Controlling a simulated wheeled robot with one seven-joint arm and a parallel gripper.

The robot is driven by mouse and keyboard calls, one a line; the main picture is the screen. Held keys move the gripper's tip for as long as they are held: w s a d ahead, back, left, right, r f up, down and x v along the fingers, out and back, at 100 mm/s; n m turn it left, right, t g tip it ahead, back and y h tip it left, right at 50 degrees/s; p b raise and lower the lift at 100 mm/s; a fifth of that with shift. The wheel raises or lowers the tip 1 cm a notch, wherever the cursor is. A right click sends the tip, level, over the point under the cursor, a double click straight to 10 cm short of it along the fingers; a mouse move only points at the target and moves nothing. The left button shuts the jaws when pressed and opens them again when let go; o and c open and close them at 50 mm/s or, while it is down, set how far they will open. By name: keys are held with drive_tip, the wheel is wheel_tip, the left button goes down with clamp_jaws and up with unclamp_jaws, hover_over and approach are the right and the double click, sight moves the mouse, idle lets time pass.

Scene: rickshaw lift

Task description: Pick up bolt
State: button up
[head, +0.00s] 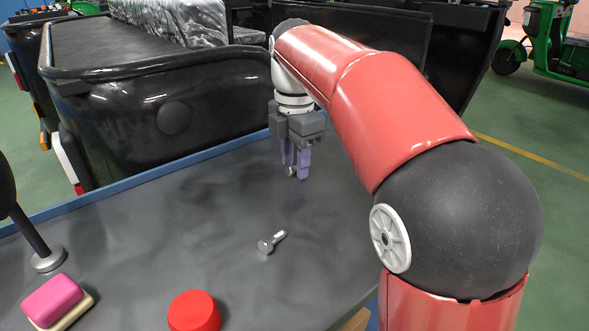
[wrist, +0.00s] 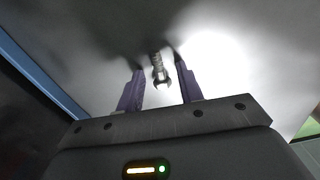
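A grey metal bolt (head: 271,242) with a wide head lies on its side on the dark table in the head view, its head toward the lower left. My gripper (head: 296,172) points down above the table, behind the bolt and apart from it. Its two purple fingers are open in the wrist view (wrist: 158,78). A small metal piece (wrist: 158,68) with a fork-like end shows between and beyond the fingertips there. A small silvery bit (head: 291,173) shows by the fingertips in the head view. I cannot tell whether the fingers touch it.
A red round object (head: 194,312), a pink block (head: 52,300) and a stand with a round metal base (head: 48,260) are at the front left of the table (head: 130,235). Black rickshaw bodies (head: 150,110) stand behind its blue edge. The table around the bolt is clear.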

clamp_jaws()
drive_tip(key=shift+r, duration=0.15)
